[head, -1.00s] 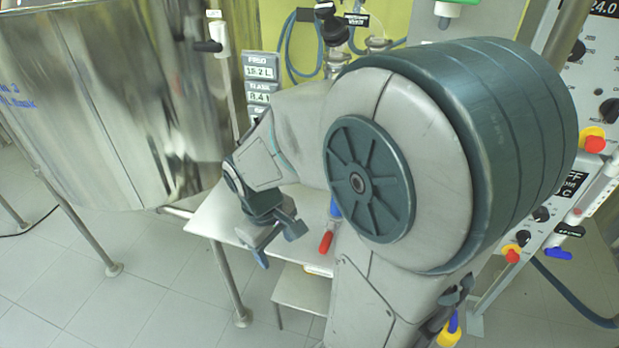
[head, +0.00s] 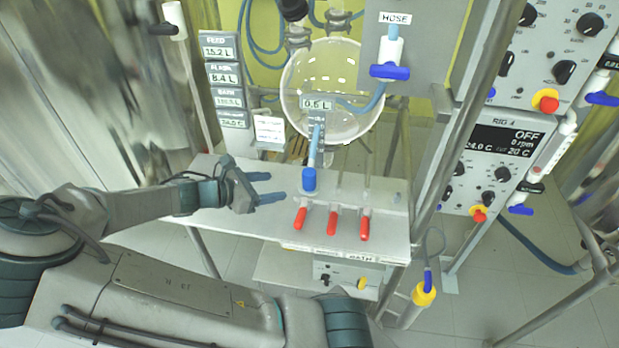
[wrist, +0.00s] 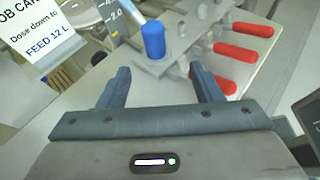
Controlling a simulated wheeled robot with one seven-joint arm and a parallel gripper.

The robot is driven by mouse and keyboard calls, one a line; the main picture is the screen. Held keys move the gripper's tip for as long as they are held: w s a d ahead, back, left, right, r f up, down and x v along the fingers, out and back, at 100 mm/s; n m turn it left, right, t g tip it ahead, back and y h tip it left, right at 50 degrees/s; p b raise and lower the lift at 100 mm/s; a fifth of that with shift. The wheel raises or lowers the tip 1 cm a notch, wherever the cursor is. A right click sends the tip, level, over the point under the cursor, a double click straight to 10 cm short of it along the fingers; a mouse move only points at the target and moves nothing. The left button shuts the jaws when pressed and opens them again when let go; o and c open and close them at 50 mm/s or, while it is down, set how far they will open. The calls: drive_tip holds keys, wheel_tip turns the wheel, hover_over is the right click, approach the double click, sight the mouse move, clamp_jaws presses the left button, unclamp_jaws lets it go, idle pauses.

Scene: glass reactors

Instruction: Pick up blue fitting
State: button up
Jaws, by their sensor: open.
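The blue fitting (head: 309,180) is a short blue cylinder at the lower end of a clear graduated tube, upright above the white table in the head view. It also shows in the wrist view (wrist: 153,40), ahead of the fingers and between their lines. My gripper (head: 268,187) is open and empty, to the left of the fitting, with its fingers pointing right toward it. In the wrist view my gripper (wrist: 162,82) has its two fingers wide apart with a gap before the fitting.
Several red handles, one of them here (head: 332,222), line the front of the white table (head: 255,222). A round glass flask (head: 333,75) hangs behind. A hose with a blue-handled valve (head: 390,70) and a metal post (head: 436,150) stand right. A paper card (wrist: 35,38) is at left in the wrist view.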

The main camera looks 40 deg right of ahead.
sight(309, 176)
drive_tip(key=x, duration=0.8)
drive_tip(key=shift+w+d+r, duration=0.15)
drive_tip(key=shift+w+r, duration=0.15)
drive_tip(key=shift+w, duration=0.05)
drive_tip(key=shift+w+x, duration=0.15)
drive_tip(key=shift+x, duration=1.25)
drive_tip(key=shift+w+x, duration=0.1)
drive_tip(key=shift+x, duration=1.35)
drive_tip(key=shift+r, duration=0.1)
drive_tip(key=shift+c, duration=0.2)
drive_tip(key=c, duration=1.2)
